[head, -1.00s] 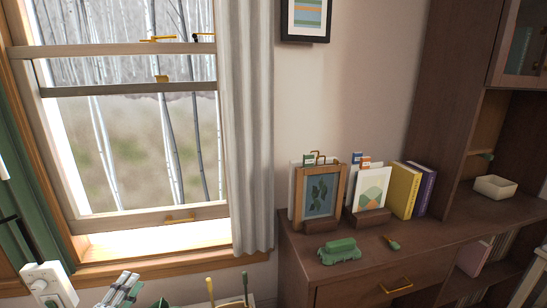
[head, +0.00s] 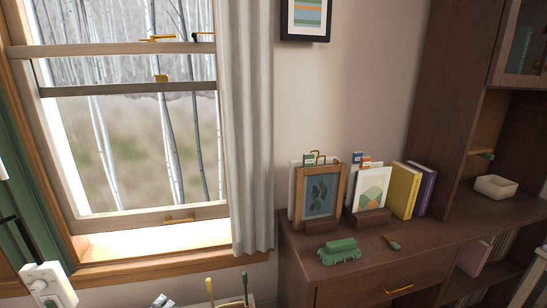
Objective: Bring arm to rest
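Only a small grey and white piece (head: 161,300) shows at the bottom edge, left of centre. It looks like the tip of my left gripper, and too little of it shows to tell whether it is open or shut. Nothing can be seen held in it. My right gripper is outside the head view.
A brown cabinet (head: 370,295) stands at the right. A window and curtain (head: 248,130) are left.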

